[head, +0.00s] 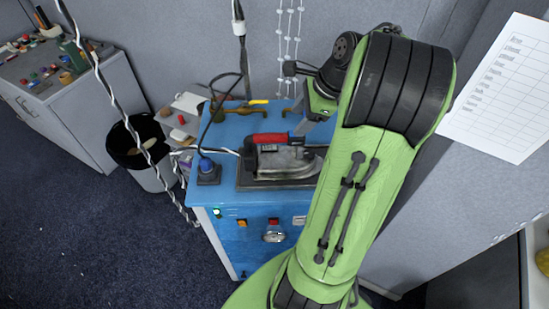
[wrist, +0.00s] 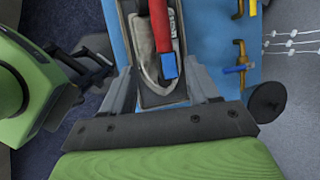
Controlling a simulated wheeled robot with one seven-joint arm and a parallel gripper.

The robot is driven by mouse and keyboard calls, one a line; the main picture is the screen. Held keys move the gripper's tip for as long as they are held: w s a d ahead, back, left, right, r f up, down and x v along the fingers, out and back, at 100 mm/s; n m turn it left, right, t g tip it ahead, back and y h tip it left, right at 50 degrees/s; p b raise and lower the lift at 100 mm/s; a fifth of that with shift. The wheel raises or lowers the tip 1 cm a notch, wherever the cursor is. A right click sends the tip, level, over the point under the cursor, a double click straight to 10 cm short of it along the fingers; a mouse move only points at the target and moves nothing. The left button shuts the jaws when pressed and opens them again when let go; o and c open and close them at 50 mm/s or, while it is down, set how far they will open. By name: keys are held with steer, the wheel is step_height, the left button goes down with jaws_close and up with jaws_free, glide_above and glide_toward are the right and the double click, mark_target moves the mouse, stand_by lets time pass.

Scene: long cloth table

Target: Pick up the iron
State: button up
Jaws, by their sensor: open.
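The iron (head: 288,162) has a grey metal body and a red handle with a blue end. It rests on a dark base plate (head: 250,184) on top of the blue cabinet (head: 230,125). In the wrist view the iron (wrist: 146,62) lies ahead of my gripper, its pointed end toward the jaws. My gripper (wrist: 165,88) is open and empty, with one finger on each side of the iron's tip. I cannot tell whether the fingers touch it. In the head view my green arm hides the cabinet's right side, and my gripper is mostly hidden.
A bin (head: 140,148) stands to the left, and a paper sheet (head: 500,90) hangs at right.

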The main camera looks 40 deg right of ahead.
mark_target(282, 135)
steer(key=b+x, duration=0.1)
steer(key=x, duration=0.5)
steer(key=shift+w+d+f, duration=0.1)
steer(key=shift+w+f, duration=0.2)
steer(key=shift+f, duration=0.05)
steer(key=x, duration=0.4)
steer(key=shift+w+a+f, duration=0.2)
steer(key=shift+w+a, duration=0.1)
steer(key=shift+w+f, duration=0.3)
steer(key=shift+s, duration=0.2)
steer(key=c, duration=0.4)
jaws_close()
steer(key=shift+w+r, duration=0.1)
